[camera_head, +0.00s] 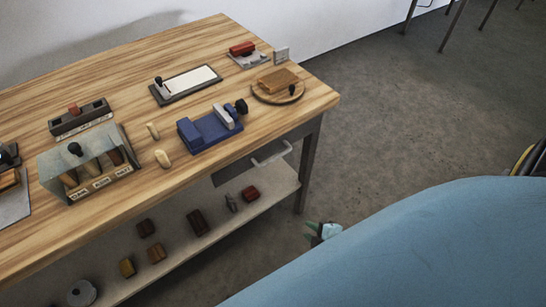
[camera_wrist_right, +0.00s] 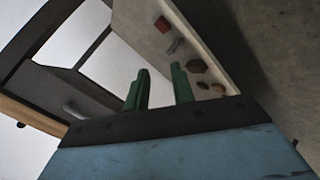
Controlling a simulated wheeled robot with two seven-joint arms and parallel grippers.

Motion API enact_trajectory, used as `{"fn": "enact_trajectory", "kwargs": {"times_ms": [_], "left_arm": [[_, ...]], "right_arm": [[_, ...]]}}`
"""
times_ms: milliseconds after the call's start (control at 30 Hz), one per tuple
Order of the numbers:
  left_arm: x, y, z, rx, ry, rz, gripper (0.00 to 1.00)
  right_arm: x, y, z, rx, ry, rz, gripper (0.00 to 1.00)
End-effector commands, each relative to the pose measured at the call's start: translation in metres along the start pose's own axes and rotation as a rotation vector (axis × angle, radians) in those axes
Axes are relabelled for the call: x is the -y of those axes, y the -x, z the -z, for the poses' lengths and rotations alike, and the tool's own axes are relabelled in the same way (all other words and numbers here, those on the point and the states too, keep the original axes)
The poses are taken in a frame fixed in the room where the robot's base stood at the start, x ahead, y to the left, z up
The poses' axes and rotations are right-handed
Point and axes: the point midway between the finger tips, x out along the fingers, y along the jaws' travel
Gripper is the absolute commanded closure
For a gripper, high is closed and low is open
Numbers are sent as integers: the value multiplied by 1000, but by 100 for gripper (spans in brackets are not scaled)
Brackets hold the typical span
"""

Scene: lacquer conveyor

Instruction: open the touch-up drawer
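The drawer (camera_head: 235,168) is a dark grey front under the bench's front edge, near the right end. It looks flush with the bench, so shut. Its pale bar handle (camera_head: 271,153) is on the front. In the right wrist view the drawer (camera_wrist_right: 78,90) and its handle (camera_wrist_right: 73,109) show at the left, tilted. My right gripper (camera_head: 312,232) is low, in front of and to the right of the drawer, apart from the handle. Its two green fingers (camera_wrist_right: 161,78) stand apart with nothing between them. My left gripper is out of view.
The wooden bench (camera_head: 100,215) carries a blue clamp-like fixture (camera_head: 205,131), a round wooden board (camera_head: 264,94) and a glass-sided box (camera_head: 85,168). A lower shelf (camera_head: 175,245) holds several small blocks. A bench leg (camera_head: 308,170) stands right of the drawer.

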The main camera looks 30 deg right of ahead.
Motion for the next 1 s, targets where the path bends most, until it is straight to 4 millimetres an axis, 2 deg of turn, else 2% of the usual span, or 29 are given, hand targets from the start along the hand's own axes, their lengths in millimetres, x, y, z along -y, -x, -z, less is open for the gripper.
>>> {"fn": "enact_trajectory", "kwargs": {"times_ms": [33,100,200,300,433,567,1000], "left_arm": [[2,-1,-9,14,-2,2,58],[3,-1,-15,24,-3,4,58],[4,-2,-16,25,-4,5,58],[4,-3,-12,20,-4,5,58],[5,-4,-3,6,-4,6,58],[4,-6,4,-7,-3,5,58],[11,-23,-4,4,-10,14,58]], "right_arm": [[-33,4,14,-46,98,-80,75],[-73,13,34,-94,232,-184,75],[-116,28,57,-136,383,-306,75],[-143,41,72,-154,482,-390,75],[-159,46,82,-162,540,-438,75],[-166,35,86,-163,548,-447,75],[-195,-43,108,-162,544,-443,75]]}}
